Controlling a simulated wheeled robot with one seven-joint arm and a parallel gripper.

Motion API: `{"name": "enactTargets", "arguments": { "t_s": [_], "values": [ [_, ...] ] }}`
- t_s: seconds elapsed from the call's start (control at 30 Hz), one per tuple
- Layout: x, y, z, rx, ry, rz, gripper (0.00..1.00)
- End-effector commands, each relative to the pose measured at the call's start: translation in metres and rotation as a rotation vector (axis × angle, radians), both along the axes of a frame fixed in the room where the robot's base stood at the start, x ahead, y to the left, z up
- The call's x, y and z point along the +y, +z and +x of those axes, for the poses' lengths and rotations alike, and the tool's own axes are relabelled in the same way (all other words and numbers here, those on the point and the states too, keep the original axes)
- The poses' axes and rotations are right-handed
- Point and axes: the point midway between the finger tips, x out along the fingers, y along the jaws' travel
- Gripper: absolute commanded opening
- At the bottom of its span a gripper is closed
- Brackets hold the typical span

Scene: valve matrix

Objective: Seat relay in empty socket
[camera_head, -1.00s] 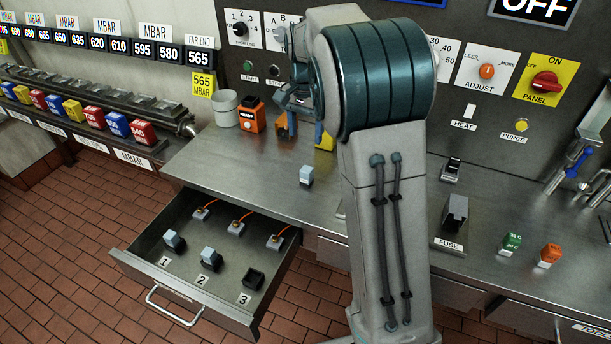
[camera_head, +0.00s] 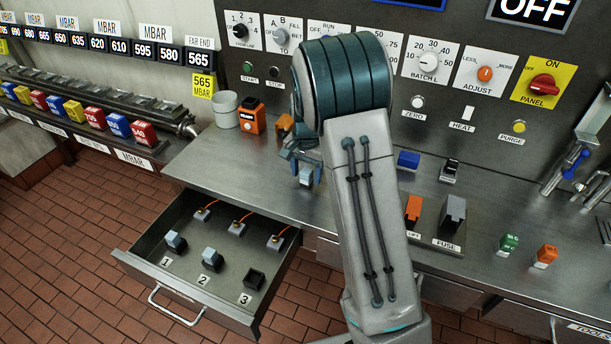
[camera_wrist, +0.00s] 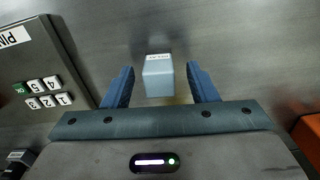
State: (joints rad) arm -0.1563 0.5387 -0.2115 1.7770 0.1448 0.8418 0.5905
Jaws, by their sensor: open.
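The relay is a small light grey-blue block (camera_head: 305,180) on the bench top. In the wrist view the relay (camera_wrist: 158,79) sits between the two blue fingers, with gaps on both sides. My gripper (camera_head: 306,170) is open around or just above it; its height is hard to tell. The gripper also shows in the wrist view (camera_wrist: 160,70). The open drawer (camera_head: 150,262) has numbered sockets. Sockets 1 and 2 hold grey-blue relays (camera_head: 175,242) and (camera_head: 210,257). Socket 3 (camera_head: 254,279) is dark and looks empty.
Three small connectors with orange wires, one of them here (camera_head: 237,228), line the drawer's back. An orange holder (camera_head: 250,118) and a white cup (camera_head: 226,110) stand behind on the bench. A keypad box (camera_wrist: 38,75) is at left in the wrist view.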

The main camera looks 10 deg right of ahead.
Motion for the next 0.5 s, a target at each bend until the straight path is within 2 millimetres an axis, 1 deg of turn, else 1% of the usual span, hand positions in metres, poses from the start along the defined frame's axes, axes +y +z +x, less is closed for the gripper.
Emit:
{"name": "enactTargets", "arguments": {
  "t_s": [0.23, 0.27, 0.3, 0.37, 0.4, 0.5],
  "values": [
    [0.0002, -0.0016, 0.0001, -0.001, 0.0, 0.0, 0.53],
    [0.0002, -0.0015, 0.0001, -0.001, 0.0, 0.0, 0.44],
    [0.0002, -0.0015, 0.0001, -0.001, 0.0, 0.0, 0.33],
    [0.0002, -0.0014, 0.0001, -0.001, 0.0, 0.0, 0.17],
    [0.0002, -0.0013, 0.0002, -0.001, 0.0, 0.0, 0.05],
    [0.0002, -0.0012, 0.0002, -0.001, 0.0, 0.0, 0.04]
  ]
}}
